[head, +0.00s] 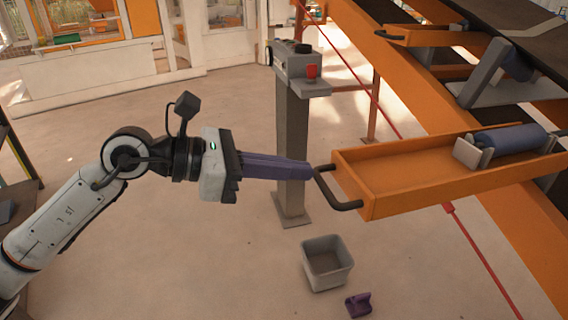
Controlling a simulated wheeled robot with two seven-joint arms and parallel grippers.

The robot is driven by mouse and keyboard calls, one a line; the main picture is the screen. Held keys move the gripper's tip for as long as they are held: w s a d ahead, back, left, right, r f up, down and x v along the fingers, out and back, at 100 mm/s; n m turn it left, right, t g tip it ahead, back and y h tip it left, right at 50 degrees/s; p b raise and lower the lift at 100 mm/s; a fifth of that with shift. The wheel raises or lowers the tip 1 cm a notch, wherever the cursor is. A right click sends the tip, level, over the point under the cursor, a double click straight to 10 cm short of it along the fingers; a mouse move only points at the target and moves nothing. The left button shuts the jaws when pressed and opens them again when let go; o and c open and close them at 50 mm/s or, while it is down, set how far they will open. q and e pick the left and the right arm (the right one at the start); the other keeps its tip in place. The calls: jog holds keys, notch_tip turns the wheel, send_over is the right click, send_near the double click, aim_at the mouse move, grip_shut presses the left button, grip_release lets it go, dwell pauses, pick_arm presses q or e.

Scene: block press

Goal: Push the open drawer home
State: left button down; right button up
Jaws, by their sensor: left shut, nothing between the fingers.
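An orange drawer (400,181) sticks out to the left from the orange frame at the right. A dark bar handle (334,194) is on its front. A blue-grey cylinder (508,139) and a light grey bracket (471,154) sit toward its far end. My left gripper (309,171), with purple fingers, is shut and empty. It points right, with its fingertips at the upper end of the handle; I cannot tell whether they touch it. My right gripper is not in view.
A grey pedestal (291,150) with a red button (312,72) stands behind my left gripper. A grey bin (327,262) and a small purple object (358,304) are on the floor below the drawer. A red rod (470,240) slants past the drawer.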

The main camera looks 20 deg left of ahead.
aim_at(344, 174)
pick_arm(q)
jog(key=p+x, duration=0.1)
jog(key=x, duration=0.5)
jog(key=shift+r, duration=0.1)
